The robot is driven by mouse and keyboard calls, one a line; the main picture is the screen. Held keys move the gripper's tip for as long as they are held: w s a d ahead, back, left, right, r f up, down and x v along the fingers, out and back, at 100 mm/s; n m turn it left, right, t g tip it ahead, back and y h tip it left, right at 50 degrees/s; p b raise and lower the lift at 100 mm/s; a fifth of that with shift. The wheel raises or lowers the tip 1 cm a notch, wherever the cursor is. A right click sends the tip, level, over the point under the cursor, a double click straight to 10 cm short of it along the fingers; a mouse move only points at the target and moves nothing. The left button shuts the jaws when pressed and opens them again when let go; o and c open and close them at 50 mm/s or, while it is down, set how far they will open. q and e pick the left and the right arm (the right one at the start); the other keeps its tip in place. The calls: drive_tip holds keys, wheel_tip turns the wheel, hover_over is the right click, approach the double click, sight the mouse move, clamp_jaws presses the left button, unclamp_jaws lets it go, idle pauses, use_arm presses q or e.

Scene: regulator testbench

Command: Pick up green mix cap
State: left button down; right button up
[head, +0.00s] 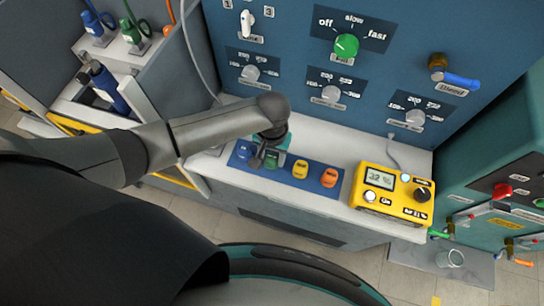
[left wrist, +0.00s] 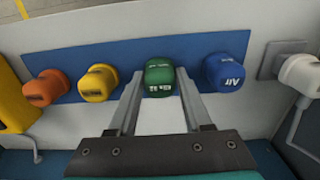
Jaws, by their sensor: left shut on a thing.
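The green mix cap (left wrist: 158,76) sits in the row of caps on the blue strip and shows between my left gripper's fingers in the left wrist view. My left gripper (left wrist: 158,95) is shut on it, with a finger on each side. In the head view the green cap (head: 271,160) shows partly below my left gripper (head: 264,158), at the end of the arm coming in from the left. The cap appears to be still at the strip; I cannot tell whether it is lifted. My right gripper is not in view.
A blue cap (left wrist: 226,73) stands close on one side of the green cap, and yellow (left wrist: 98,83) and orange (left wrist: 48,87) caps on the other. A yellow meter (head: 393,190) stands right on the bench. The knob panel (head: 350,60) rises behind.

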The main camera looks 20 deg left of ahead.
sight(272, 156)
use_arm(q)
drive_tip(key=shift+r, duration=0.15)
wheel_tip(272, 156, up, 20)
drive_tip(key=p, duration=0.4)
drive_tip(key=shift+p, duration=0.3)
drive_tip(key=shift+w, duration=0.1)
